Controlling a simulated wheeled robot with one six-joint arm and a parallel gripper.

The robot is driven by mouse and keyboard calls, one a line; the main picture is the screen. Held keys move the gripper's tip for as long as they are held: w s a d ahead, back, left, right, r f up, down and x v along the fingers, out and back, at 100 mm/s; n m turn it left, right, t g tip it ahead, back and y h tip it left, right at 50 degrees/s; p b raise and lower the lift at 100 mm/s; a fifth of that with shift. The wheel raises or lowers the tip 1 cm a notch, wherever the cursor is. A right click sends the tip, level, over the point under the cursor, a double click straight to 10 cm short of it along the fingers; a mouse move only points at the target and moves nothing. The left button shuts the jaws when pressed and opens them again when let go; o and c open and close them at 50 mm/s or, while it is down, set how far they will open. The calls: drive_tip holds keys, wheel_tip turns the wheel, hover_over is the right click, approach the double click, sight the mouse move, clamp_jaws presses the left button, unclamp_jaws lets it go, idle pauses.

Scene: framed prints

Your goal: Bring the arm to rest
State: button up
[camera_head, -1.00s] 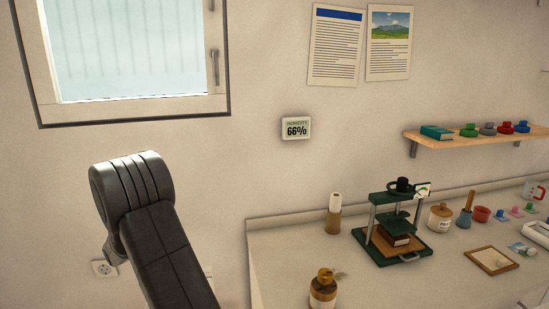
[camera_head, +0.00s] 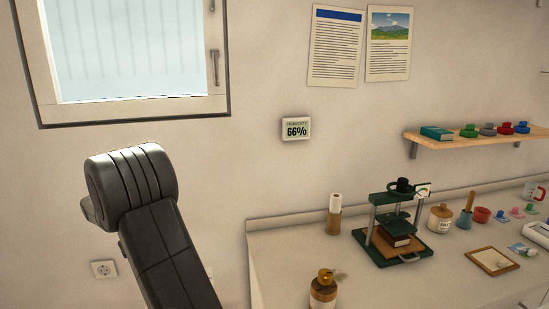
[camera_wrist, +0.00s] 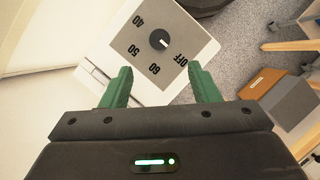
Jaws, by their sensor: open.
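My gripper (camera_wrist: 160,88) shows in the wrist view with its two green fingers spread wide apart. It is open and nothing is between the fingers. Beyond the fingertips is a white device with a grey dial panel (camera_wrist: 150,62), marked 40, 50, 60 and OFF, with a black knob. I cannot tell the distance to it, but no finger is seen gripping it. In the head view my dark arm (camera_head: 165,245) is folded up at the left, in front of the wall; the gripper is hidden there.
The counter (camera_head: 290,255) at the right holds a green press (camera_head: 395,225), a brown-topped jar (camera_head: 322,290), a paper roll (camera_head: 335,213) and a framed board (camera_head: 492,261). A wooden shelf (camera_head: 480,140) is above. In the wrist view, a wood-and-grey box (camera_wrist: 280,100) stands over grey carpet.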

drive_tip(key=x, duration=1.2)
drive_tip(key=shift+s+d+f, duration=0.1)
drive_tip(key=shift+d+f, duration=0.05)
drive_tip(key=m+g+y+p, duration=0.1)
drive_tip(key=m, duration=0.3)
drive_tip(key=m+y, duration=0.1)
drive_tip(key=m, duration=0.2)
drive_tip(key=m+g+y, duration=0.1)
drive_tip(key=m, duration=0.2)
drive_tip(key=shift+w+d, duration=0.2)
drive_tip(key=m+y, duration=0.1)
drive_tip(key=m, duration=0.1)
drive_tip(key=m+y, duration=0.1)
drive_tip(key=m, duration=0.2)
drive_tip(key=shift+d+m, duration=0.15)
drive_tip(key=shift+m, duration=0.15)
drive_tip(key=m+y, duration=0.1)
drive_tip(key=m, duration=0.1)
drive_tip(key=m+y, duration=0.1)
drive_tip(key=m, duration=0.1)
drive_tip(key=shift+s+d+m+t, duration=0.1)
drive_tip(key=shift+m+t, duration=0.3)
